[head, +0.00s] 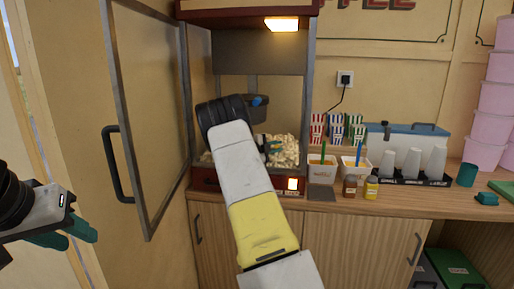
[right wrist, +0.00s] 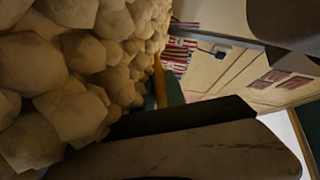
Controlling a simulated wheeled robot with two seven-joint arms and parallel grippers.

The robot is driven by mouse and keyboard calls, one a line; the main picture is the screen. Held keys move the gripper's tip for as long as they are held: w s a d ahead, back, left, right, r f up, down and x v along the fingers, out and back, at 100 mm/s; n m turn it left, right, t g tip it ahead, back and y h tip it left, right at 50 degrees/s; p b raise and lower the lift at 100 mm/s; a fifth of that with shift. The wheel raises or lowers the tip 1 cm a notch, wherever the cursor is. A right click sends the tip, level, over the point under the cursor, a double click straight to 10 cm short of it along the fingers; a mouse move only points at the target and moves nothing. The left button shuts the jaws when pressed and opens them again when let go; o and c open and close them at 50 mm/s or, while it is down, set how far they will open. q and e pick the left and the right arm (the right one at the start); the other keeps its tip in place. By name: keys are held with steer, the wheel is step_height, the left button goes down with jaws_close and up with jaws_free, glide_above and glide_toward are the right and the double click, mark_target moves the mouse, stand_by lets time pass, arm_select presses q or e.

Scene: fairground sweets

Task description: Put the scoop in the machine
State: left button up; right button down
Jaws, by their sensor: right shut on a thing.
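The popcorn machine (head: 203,180) stands on the counter with its glass door (head: 150,110) swung open to the left. Popcorn (head: 286,150) is heaped inside, and it fills the left of the right wrist view (right wrist: 75,70). My right arm reaches through the front opening. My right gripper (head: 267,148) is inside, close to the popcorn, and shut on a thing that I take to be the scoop. The scoop is hidden by my arm, and I cannot make out its shape or whether it touches the popcorn.
Right of the machine are two tubs (head: 322,172) with sticks, small bottles (head: 371,188), striped boxes (head: 336,128), a white cooler (head: 400,140) and cups (head: 411,163). The door frame stands between my left gripper and the machine. Cupboards (head: 340,240) are below.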

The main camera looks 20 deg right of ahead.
steer(key=shift+f, duration=0.3)
stand_by(0.4)
steer(key=c, duration=1.3)
jaws_free()
steer(key=shift+f, duration=0.1)
steer(key=shift+a, duration=0.1)
